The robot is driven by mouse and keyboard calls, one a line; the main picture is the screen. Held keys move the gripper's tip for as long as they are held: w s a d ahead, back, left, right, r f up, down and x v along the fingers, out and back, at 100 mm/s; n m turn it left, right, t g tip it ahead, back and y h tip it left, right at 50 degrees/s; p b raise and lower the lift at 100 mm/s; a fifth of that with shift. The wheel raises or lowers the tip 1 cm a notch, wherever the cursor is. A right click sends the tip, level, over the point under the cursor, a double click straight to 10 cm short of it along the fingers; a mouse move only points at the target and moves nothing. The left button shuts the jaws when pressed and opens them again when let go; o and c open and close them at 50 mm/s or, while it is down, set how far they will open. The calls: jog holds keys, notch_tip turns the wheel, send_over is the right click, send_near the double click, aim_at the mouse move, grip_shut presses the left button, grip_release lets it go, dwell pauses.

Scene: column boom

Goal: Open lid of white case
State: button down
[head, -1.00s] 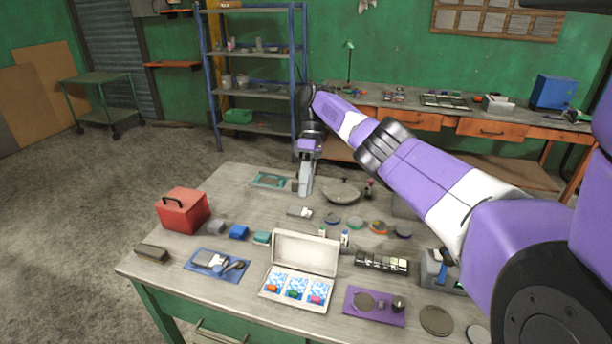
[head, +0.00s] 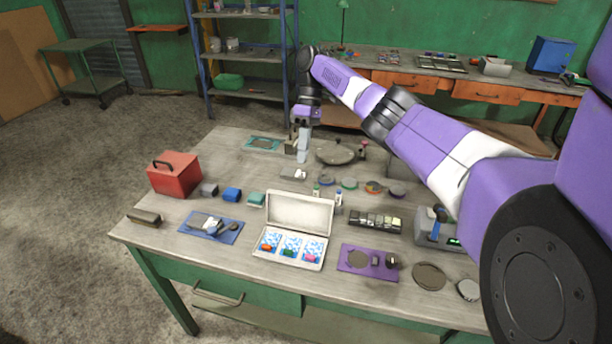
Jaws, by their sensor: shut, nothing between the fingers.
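The white case (head: 259,256) stands near the front middle of the table in the head view. Its lid (head: 299,213) is raised and stands steeply up along the back edge. The open base shows three blue-and-white patterned sections, holding an orange, a green and a pink item. My gripper (head: 303,158) points down over the table behind the case, apart from the lid. It is shut and empty.
A red box (head: 174,174) stands at the table's left. A round grey dish (head: 337,156) sits beside my gripper. Small blocks, round tins and two small bottles lie around the lid. A purple mat (head: 368,261) and a black strip (head: 375,220) lie right of the case.

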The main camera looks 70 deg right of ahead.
aim_at(301, 209)
jog(key=d+f+m+h, duration=0.3)
jog(key=f+m+h, duration=0.1)
jog(key=f+m, duration=1.1)
jog(key=shift+s+d+f+m, duration=0.15)
jog(key=shift+s+f+m, duration=0.25)
jog(key=shift+m, duration=0.5)
jog(key=shift+d+r, duration=0.1)
